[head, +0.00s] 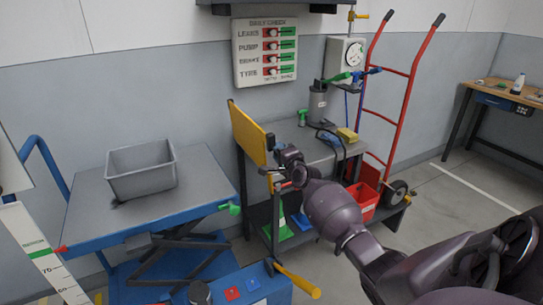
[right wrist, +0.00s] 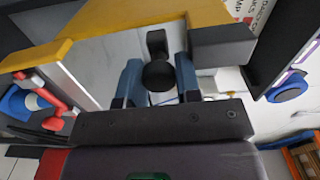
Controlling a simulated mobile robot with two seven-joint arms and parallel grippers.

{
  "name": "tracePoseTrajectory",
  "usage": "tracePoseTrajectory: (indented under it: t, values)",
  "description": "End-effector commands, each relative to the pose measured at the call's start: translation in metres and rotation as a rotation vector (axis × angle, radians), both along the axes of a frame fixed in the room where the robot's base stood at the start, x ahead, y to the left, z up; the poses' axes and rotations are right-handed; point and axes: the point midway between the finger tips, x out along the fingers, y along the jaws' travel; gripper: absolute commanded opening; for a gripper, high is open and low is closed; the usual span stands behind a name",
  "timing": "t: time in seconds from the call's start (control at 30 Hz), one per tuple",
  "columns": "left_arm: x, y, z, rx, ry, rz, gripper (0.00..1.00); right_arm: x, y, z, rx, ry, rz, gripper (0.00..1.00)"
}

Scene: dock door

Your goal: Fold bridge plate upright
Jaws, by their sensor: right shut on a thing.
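The yellow bridge plate (head: 248,133) stands steeply, near upright, at the left end of the grey bench (head: 315,160). My right gripper (head: 277,158) is at the plate's right side, low down by its near edge. In the right wrist view the plate's yellow edge (right wrist: 120,22) crosses the top. There the two blue-grey fingers of my right gripper (right wrist: 158,88) are shut on a black round knob (right wrist: 158,72). How the knob joins the plate is hidden. My left gripper is in neither view.
A blue lift table (head: 90,235) with a grey bin (head: 141,169) stands left of the plate. On the bench are a grey canister (head: 318,103) and a yellow block (head: 347,134). A red hand truck (head: 398,100) stands behind.

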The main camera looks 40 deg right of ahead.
Motion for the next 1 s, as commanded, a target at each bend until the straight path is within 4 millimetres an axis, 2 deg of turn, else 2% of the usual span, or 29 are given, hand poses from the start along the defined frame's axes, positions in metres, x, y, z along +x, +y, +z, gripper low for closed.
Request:
tracePoseTrajectory:
  t: [0.3,0.77,0.8,0.93,1.0]
  values:
    - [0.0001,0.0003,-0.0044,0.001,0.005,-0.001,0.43,-0.0023,-0.0115,-0.0004,0.092,-0.025,-0.001,0.00]
    - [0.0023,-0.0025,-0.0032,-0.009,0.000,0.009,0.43,-0.0028,-0.0131,-0.0005,0.105,-0.029,-0.001,0.00]
    - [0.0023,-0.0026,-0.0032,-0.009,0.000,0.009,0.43,-0.0028,-0.0131,-0.0005,0.105,-0.029,-0.001,0.33]
    - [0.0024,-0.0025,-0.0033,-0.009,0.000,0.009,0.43,-0.0029,-0.0130,-0.0010,0.105,-0.027,-0.001,0.53]
    - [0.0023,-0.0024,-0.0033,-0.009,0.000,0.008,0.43,-0.0030,-0.0127,-0.0014,0.105,-0.026,0.000,0.56]
